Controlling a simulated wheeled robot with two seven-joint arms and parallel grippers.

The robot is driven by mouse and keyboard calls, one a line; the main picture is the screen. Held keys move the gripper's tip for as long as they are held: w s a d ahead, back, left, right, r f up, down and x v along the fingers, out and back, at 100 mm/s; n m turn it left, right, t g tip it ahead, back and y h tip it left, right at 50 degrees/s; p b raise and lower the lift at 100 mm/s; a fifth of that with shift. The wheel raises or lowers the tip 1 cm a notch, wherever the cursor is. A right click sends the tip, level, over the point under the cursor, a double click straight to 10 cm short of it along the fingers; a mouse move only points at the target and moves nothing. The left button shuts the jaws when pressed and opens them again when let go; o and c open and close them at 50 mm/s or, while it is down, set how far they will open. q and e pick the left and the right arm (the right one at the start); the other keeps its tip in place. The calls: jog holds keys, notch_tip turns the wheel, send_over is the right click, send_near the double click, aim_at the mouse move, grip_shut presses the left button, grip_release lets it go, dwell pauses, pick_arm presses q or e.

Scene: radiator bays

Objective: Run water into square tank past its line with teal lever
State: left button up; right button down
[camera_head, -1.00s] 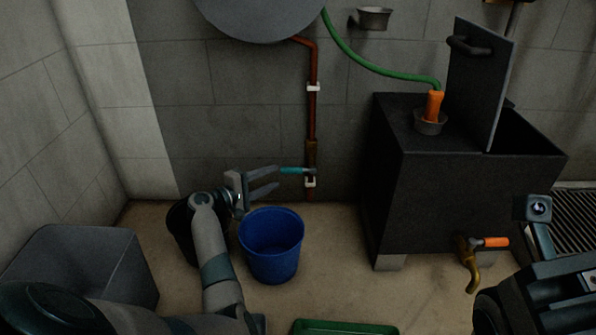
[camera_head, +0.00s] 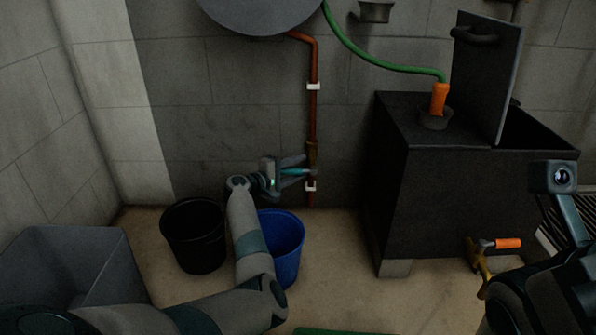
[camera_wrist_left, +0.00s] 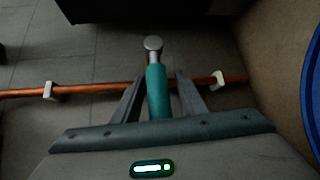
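The teal lever (camera_head: 296,171) sits on a valve on the copper pipe (camera_head: 314,118) at the back wall. In the left wrist view the teal lever (camera_wrist_left: 158,92) lies between the two fingers of my left gripper (camera_wrist_left: 160,90), with gaps on both sides. My left gripper (camera_head: 295,168) is open around the lever in the head view. The square tank (camera_head: 470,195) is dark, on the right, with its lid raised. A green hose (camera_head: 385,68) runs to an orange nozzle (camera_head: 439,99) in a holder on the tank top. The tank's line is not visible. My right gripper is not clearly in view.
A blue bucket (camera_head: 285,238) stands below my left arm, and a black bucket (camera_head: 195,237) to its left. A grey bin (camera_head: 85,262) is at lower left. An orange-handled tap (camera_head: 506,243) is on the tank's front. A grey round tank (camera_head: 255,12) hangs above.

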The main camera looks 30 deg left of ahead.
pick_arm(q)
grip_shut()
jog(key=shift+r, duration=0.1)
